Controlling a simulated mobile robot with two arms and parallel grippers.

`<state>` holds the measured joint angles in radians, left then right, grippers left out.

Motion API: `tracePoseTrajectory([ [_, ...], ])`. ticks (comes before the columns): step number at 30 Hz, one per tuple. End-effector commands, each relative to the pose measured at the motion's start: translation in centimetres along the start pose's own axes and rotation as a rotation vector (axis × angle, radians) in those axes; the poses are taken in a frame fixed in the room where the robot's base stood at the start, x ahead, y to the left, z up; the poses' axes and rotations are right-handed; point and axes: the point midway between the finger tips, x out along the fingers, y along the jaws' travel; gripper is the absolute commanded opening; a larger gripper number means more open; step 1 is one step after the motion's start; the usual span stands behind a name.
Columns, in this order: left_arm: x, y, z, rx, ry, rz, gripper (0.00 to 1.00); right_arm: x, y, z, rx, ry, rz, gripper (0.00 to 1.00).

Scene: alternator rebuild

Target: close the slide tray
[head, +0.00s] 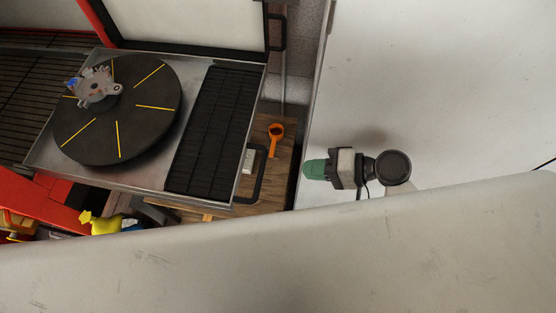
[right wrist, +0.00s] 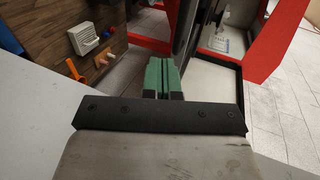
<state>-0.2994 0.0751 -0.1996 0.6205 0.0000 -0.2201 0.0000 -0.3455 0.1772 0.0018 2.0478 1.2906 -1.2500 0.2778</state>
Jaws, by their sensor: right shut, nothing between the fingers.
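The slide tray (head: 150,187) is a silver metal tray, pulled out at the left of the head view. It bears a round black turntable (head: 140,125) with yellow lines and a black ribbed mat (head: 213,130). A grey metal part (head: 97,88) with a blue spot lies on the turntable. A black bar handle (head: 260,176) sticks out from the tray's right edge. My right gripper (head: 308,169) has green fingers, shut and empty. It is right of the handle, apart from it, with its fingertips pointing left. The green fingers also show pressed together in the right wrist view (right wrist: 162,75). My left gripper is not in view.
A wooden surface (head: 275,190) beside the tray carries an orange ring-ended tool (head: 276,131). A white panel with a black handle (head: 278,33) stands behind the tray. Red framing (head: 50,195) and a yellow item (head: 100,222) are at lower left.

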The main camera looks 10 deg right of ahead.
Motion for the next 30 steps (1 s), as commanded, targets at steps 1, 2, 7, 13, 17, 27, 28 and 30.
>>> tracePoseTrajectory([
  [1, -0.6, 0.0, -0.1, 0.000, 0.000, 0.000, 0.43, 1.1, -0.4, -0.1, 0.003, 0.001, -0.005, 0.00],
  [2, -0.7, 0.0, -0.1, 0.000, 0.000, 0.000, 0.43, 1.8, -0.3, 0.0, 0.003, 0.000, -0.004, 0.00],
  [7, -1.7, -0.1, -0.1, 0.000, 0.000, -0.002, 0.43, 4.9, -0.8, -0.1, 0.002, 0.001, -0.004, 0.00],
  [13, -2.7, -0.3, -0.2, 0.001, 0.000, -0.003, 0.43, 7.0, -1.9, -0.1, 0.001, 0.001, 0.000, 0.00],
  [17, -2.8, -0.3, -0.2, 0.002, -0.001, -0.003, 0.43, 7.6, -2.1, 0.0, 0.000, 0.002, 0.001, 0.00],
  [27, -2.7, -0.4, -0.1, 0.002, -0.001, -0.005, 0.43, 7.7, -2.1, 0.0, 0.000, 0.001, 0.002, 0.00],
  [28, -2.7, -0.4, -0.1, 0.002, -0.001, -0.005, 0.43, 7.7, -2.1, 0.0, 0.000, 0.001, 0.002, 0.00],
  [30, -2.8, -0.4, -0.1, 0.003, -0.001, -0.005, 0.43, 7.8, -2.1, 0.0, 0.000, 0.001, 0.002, 0.00],
])
